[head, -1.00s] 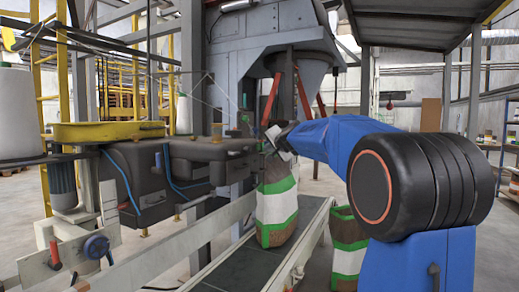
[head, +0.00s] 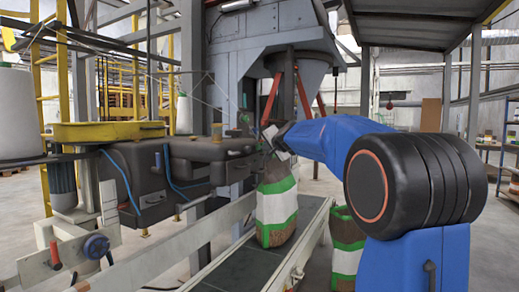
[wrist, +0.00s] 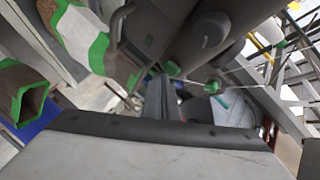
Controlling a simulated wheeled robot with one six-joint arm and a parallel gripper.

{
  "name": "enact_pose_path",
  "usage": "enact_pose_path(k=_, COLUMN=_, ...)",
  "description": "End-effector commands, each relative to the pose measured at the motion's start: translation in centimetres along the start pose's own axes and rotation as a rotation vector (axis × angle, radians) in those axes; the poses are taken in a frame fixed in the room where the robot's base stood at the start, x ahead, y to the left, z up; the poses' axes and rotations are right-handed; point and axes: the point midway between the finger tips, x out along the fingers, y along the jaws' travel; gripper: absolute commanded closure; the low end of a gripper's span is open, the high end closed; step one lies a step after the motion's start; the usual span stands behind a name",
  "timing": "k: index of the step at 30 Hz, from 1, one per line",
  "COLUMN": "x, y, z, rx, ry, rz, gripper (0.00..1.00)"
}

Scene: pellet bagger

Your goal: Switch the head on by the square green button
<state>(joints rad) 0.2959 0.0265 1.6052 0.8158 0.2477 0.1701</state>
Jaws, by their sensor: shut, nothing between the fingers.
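The dark sewing head (head: 212,158) stands left of centre in the head view, beside the bag line. In the wrist view a small green piece (wrist: 171,69), which looks like the square green button, sits on a dark housing just beyond my fingertips. My gripper (wrist: 165,80) is shut and empty, its fingers pointing at that green piece. I cannot tell whether they touch it. In the head view my gripper (head: 268,138) is small and at the right end of the sewing head, and the button cannot be made out there.
A filled green-and-white bag (head: 276,210) stands on the conveyor (head: 250,268) below my gripper. Another bag (head: 347,245) stands to the right. The filling spout (head: 290,66) hangs above. A yellow tray (head: 105,132) and blue cables lie left.

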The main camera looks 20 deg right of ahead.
Motion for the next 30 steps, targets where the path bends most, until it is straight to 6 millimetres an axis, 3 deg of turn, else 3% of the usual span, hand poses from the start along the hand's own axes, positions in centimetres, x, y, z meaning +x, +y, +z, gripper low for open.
enact_pose_path(k=30, x=0.55, y=-0.40, z=0.42, rx=0.000, ry=-0.001, rz=0.000, gripper=1.00)
